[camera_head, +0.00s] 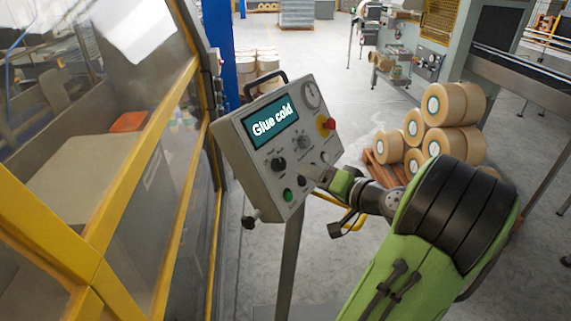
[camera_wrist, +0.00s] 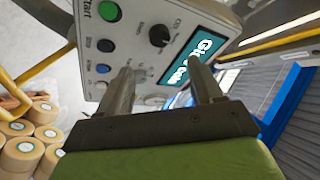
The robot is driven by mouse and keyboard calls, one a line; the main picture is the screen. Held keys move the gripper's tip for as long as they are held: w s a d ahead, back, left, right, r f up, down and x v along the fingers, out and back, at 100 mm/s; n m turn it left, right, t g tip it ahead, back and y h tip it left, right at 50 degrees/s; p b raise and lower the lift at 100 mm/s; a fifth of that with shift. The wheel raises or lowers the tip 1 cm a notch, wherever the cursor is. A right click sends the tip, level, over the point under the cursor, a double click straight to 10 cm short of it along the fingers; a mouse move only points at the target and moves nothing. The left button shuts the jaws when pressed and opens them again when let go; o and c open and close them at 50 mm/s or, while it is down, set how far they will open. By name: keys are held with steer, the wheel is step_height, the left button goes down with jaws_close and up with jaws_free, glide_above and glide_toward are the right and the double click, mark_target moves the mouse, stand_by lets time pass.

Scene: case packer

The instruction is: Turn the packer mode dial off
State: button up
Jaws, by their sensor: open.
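A tilted grey control panel (camera_head: 240,150) on a post has a screen (camera_head: 270,122) reading "Glue cold". Below the screen are a black dial (camera_head: 278,164) and a greyer dial (camera_head: 303,142). The black dial (camera_wrist: 159,36) is clear in the wrist view, with small markings around it. I cannot tell for sure which one is the mode dial. My gripper (camera_wrist: 163,88) is open and empty, its fingers pointing at the panel on the greyer dial's side. Contact cannot be told.
The panel also has a green button (camera_head: 288,195), a black button (camera_head: 301,181), a red stop knob (camera_head: 328,124) and a gauge (camera_head: 311,95). A yellow-framed glass enclosure (camera_head: 95,262) stands close on the left. Stacked rolls (camera_head: 445,104) lie behind my arm.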

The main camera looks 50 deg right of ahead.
mark_target(282, 165)
steer(key=p+x, duration=0.2)
steer(key=x, duration=0.9)
steer(key=shift+r, duration=0.2)
steer(key=shift+w+d+f, duration=0.1)
steer(key=shift+w+f, duration=0.05)
steer(key=shift+w, duration=0.05)
steer(key=shift+s, duration=0.1)
steer(key=shift+c, duration=0.5)
steer(key=c, duration=1)
